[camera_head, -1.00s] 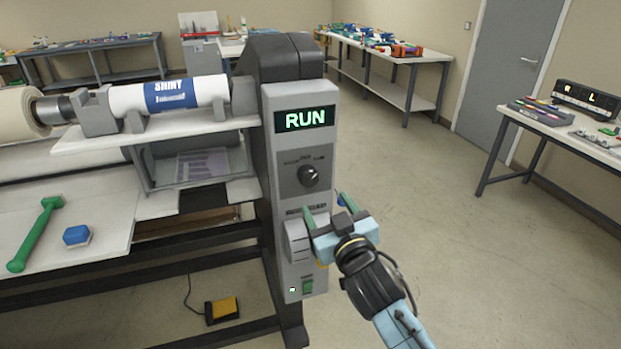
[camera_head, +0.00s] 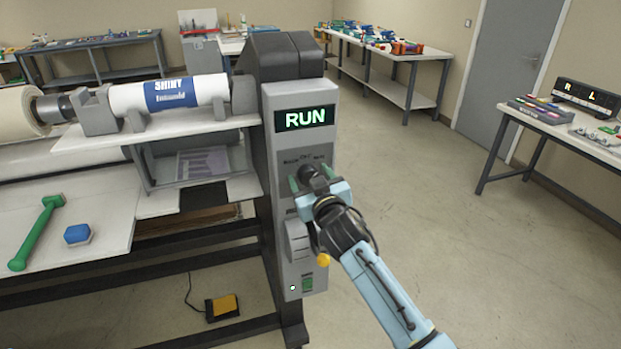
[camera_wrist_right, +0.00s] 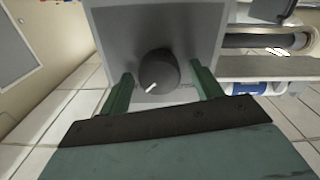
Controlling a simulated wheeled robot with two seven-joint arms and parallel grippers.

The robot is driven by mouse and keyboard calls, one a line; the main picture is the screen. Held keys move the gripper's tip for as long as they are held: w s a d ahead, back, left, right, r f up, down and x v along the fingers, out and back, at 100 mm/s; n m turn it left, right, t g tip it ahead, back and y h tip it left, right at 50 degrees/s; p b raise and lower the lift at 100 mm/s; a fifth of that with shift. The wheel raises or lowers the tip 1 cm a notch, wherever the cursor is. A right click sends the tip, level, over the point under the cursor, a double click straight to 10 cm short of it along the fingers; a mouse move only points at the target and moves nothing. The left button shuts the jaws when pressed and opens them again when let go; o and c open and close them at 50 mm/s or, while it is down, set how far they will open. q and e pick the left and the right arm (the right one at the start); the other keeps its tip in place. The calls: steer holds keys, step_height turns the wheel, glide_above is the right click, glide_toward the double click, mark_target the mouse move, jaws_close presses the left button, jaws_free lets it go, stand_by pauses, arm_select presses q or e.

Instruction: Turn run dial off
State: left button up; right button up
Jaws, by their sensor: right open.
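In the right wrist view the dial (camera_wrist_right: 159,70) lies between the tips of the open right gripper (camera_wrist_right: 163,88), with a gap on each side. A white pointer line on the dial points down and to the left in that view. My left gripper is not in view.
Below the dial are a grey lever-like block (camera_head: 297,238) and a green switch (camera_head: 308,284). A green-handled tool (camera_head: 40,232) and a blue block (camera_head: 77,234) lie on the laminator's table at left. The floor to the right is clear.

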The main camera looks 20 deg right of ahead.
steer(key=shift+c, duration=0.3)
steer(key=c, duration=0.9)
steer(key=shift+c, duration=0.2)
steer(key=shift+n, duration=0.3)
steer(key=n+p, duration=0.1)
steer(key=n, duration=0.2)
steer(key=shift+a+n, duration=0.1)
steer(key=shift+n, duration=0.2)
steer(key=shift+f+n+p, duration=0.1)
steer(key=shift+n+p, duration=0.45)
steer(key=shift+n, duration=1.75)
steer(key=o, duration=1)
